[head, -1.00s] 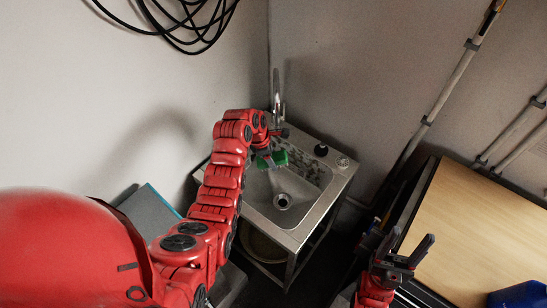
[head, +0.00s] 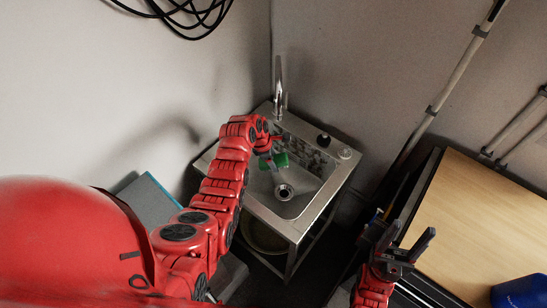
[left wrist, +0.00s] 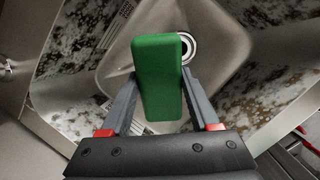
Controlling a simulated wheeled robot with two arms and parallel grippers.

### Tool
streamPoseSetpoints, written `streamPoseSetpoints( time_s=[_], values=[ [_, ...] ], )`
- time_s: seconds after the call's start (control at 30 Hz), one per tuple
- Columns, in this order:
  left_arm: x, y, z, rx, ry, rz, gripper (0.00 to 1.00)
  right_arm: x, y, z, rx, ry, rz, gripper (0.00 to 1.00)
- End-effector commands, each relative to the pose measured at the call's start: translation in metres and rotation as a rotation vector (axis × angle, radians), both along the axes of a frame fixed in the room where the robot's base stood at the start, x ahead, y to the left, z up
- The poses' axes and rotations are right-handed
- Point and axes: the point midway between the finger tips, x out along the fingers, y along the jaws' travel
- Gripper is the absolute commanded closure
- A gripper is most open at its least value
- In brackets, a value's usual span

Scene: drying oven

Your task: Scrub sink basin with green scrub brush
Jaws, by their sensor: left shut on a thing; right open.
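The green scrub brush (head: 281,160) is in my left gripper (head: 270,153), over the sink basin (head: 306,177). In the left wrist view the brush (left wrist: 158,78) sits between the two fingers of the left gripper (left wrist: 160,95), which are shut on it. Dark speckled grime (head: 310,150) shows on the basin's back side, and brown blotches (left wrist: 275,95) show in the wrist view. The drain (head: 284,192) lies beyond the brush, partly covered by it in the wrist view. I cannot tell whether the brush touches the basin. My right gripper (head: 404,246) is open and empty, right of the sink.
A tall faucet (head: 279,88) stands at the sink's back corner. A dark knob (head: 323,140) and a round metal fitting (head: 345,154) sit on the right rim. A wooden-topped bench (head: 480,230) with a blue container (head: 520,293) is at the right.

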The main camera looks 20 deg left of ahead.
Motion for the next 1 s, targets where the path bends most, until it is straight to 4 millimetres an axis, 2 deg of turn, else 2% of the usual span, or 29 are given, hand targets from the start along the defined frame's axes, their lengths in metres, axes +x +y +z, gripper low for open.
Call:
streamPoseSetpoints(
  time_s=[1.0],
  values=[
    [0.001, 0.000, -0.092, 0.001, -0.004, 0.001, 0.82, 0.000, 0.000, -0.051, 0.000, 0.000, 0.000, 0.41]
  ],
)
